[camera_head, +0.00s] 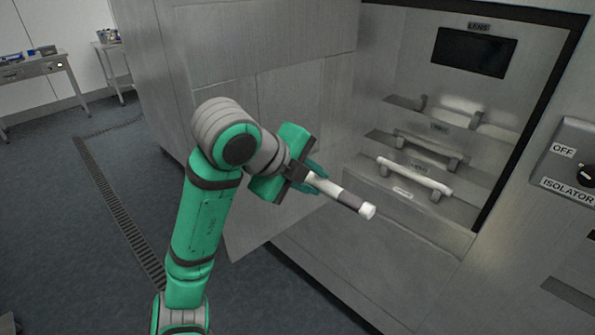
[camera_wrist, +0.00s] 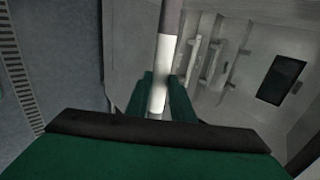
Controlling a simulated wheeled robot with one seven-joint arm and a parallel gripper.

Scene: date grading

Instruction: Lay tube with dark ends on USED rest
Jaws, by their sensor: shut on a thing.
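My gripper (camera_head: 309,177) is shut on a white tube (camera_head: 327,186) with a dark grey band near its white far end. The tube points down and right, in the air in front of the open cabinet. In the wrist view the tube (camera_wrist: 161,75) stands between the fingers (camera_wrist: 162,95) of my gripper, and its dark band shows. Its other end is hidden by my gripper. Inside the cabinet are three stepped rests with small labels; I cannot read which is USED.
A dark screen (camera_head: 474,52) under a LENS label is on the cabinet's back wall. An isolator switch (camera_head: 587,175) is on the right panel. The cabinet's front sill (camera_head: 430,230) and dark frame bound the opening. Side tables (camera_head: 35,68) stand far left.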

